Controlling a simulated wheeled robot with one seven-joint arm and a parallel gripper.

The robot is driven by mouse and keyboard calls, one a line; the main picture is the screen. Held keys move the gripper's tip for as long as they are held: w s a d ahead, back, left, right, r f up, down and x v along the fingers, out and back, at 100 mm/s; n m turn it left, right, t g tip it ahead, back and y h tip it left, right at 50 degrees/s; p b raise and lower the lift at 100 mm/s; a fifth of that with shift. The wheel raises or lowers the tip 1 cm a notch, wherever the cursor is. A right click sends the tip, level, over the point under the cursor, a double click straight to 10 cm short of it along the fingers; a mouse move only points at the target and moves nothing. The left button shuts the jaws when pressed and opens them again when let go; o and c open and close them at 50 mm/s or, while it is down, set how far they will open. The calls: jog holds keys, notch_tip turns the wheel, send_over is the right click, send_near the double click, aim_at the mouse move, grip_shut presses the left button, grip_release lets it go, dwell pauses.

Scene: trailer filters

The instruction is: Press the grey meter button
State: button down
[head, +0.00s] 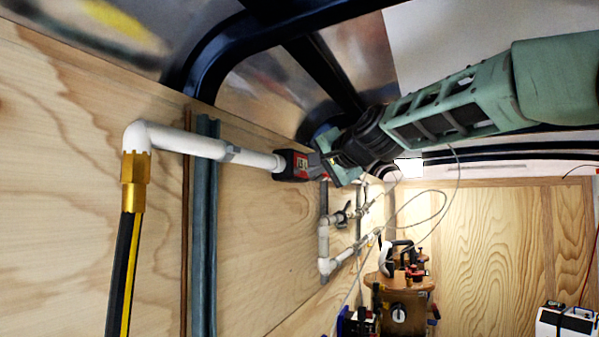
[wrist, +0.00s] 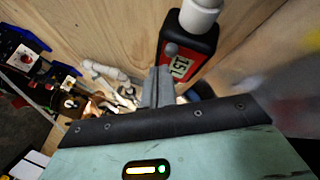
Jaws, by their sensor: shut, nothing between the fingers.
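The meter (head: 291,164) is a black and red box on the white pipe along the wooden wall in the head view. In the wrist view the meter (wrist: 205,42) shows a lit display (wrist: 180,67) with dark digits. Its round grey button (wrist: 171,49) sits beside the display and is visible. My gripper (head: 314,167) is at the meter's right side in the head view. In the wrist view my gripper (wrist: 161,72) is shut and empty, its tips just below the button in the picture. I cannot tell whether they touch the meter.
A white pipe (head: 190,144) runs left from the meter to an elbow and a brass fitting (head: 133,170). More pipes with valves (head: 342,217) lie beyond my gripper. A wooden stand with tools (head: 400,283) is farther back. Dark frame bars (head: 310,65) cross overhead.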

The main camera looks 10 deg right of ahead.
jog(key=shift+a, duration=0.1)
jog(key=shift+w+a+p, duration=0.25)
jog(key=shift+p, duration=0.05)
jog(key=shift+w+a+p, duration=0.3)
jog(key=shift+a+p, duration=0.15)
dwell(0.9)
jog(key=shift+d, duration=0.1)
jog(key=shift+s+d+b, duration=0.55)
jog(key=shift+d+b, duration=0.1)
jog(key=shift+b, duration=0.15)
jog(key=s+d+b, duration=0.1)
jog(key=d+b, duration=0.1)
jog(key=s+d+b, duration=0.2)
dwell(0.4)
